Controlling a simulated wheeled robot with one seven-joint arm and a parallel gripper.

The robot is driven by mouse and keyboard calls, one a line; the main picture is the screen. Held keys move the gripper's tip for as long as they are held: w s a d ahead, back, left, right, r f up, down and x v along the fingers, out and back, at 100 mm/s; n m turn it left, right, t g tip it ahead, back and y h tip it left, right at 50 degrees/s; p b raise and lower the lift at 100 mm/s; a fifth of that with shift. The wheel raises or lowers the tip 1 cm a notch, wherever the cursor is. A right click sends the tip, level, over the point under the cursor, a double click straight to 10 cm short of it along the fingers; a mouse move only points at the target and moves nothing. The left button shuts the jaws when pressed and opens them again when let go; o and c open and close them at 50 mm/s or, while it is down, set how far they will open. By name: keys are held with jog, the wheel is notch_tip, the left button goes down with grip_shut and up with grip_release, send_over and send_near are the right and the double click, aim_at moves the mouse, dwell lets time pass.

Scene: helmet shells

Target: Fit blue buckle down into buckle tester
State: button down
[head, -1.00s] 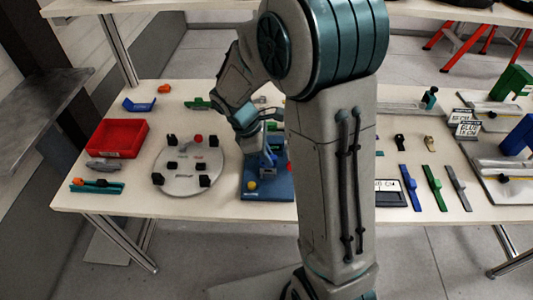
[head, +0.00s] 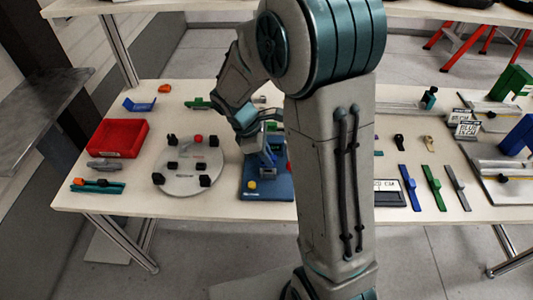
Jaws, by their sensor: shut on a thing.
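The buckle tester appears to be the blue plate (head: 268,190) with a small upright fixture and a yellow knob (head: 252,185) at its front left. My gripper (head: 262,151) points down over the rear of this plate, close to the fixture. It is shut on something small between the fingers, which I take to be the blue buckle. The buckle itself is too small and too hidden by the fingers to make out, and I cannot tell whether it touches the tester.
A round grey plate with black blocks (head: 188,182) stands just left of the tester. A red tray (head: 118,138) is farther left. Blue, green and grey straps (head: 432,187) lie to the right of my arm. The table's front edge is close to the tester.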

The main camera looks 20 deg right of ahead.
jog(key=shift+f+b, duration=1.05)
jog(key=shift+f, duration=0.5)
jog(key=c, duration=1.3)
grip_release()
jog(key=shift+r, duration=0.1)
jog(key=v, duration=1.3)
jog(key=shift+r+p, duration=0.3)
jog(key=s+d+m+t+y, duration=0.2)
jog(key=s+m, duration=0.5)
jog(key=s+d+m+t+y, duration=0.2)
jog(key=s+d+m, duration=0.1)
jog(key=s+m, duration=0.4)
jog(key=shift+s+r+m, duration=0.3)
jog(key=shift+s+r, duration=0.15)
jog(key=shift+s, duration=0.25)
